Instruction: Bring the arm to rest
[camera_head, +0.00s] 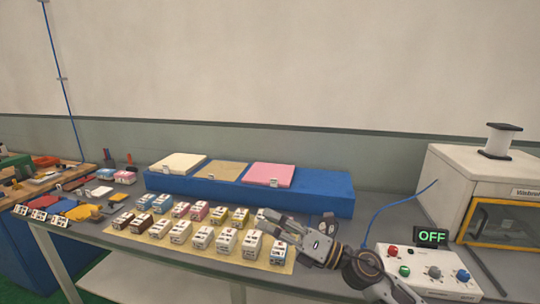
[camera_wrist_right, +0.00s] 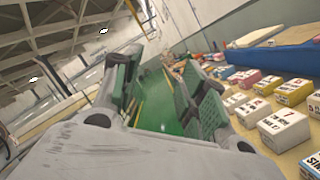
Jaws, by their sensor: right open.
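My right gripper (camera_head: 272,228) is open over the right end of the rows of small labelled boxes. Its fingers stand apart with nothing between them in the right wrist view (camera_wrist_right: 160,85). It hides part of the boxes behind it. Three flat pads lie on a long blue block (camera_head: 325,197): a cream pad (camera_head: 178,163), a tan pad (camera_head: 222,170) and a pink pad (camera_head: 268,174). They are beyond the gripper, apart from it. My left gripper is out of view.
Several small boxes (camera_head: 201,238) stand in rows on a yellowish mat (camera_head: 125,233). A control box (camera_head: 425,270) with coloured knobs and an "OFF" display (camera_head: 432,236) stands at right. A white machine (camera_head: 465,178) with a spool (camera_head: 500,140) on top is behind it. Coloured trays fill the left.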

